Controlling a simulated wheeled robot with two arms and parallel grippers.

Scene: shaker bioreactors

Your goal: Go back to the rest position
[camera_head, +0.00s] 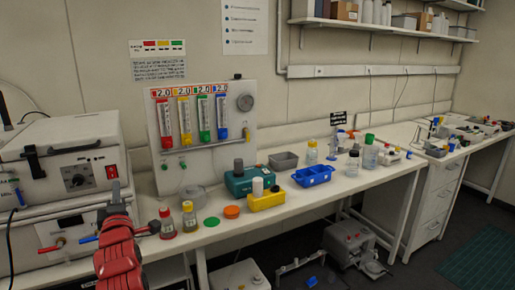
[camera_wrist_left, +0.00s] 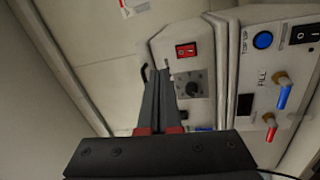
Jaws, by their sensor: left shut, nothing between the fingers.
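My left arm comes up from the bottom left of the head view, red and in front of the bench. Its gripper (camera_head: 116,188) points up, in front of the white shaker unit's right side. In the left wrist view the two dark fingers of this gripper (camera_wrist_left: 160,74) lie together, with nothing between them. The white shaker unit (camera_head: 68,172) fills the left of the head view. Its front shows in the left wrist view, with a red switch (camera_wrist_left: 186,50) and a dark dial (camera_wrist_left: 193,88) close to the fingertips in the picture. My right gripper is in neither view.
A gauge panel (camera_head: 201,128) stands behind. A yellow rack (camera_head: 266,201) and a blue tray (camera_head: 312,176) are further right on the bench. Dark floor shows at the right.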

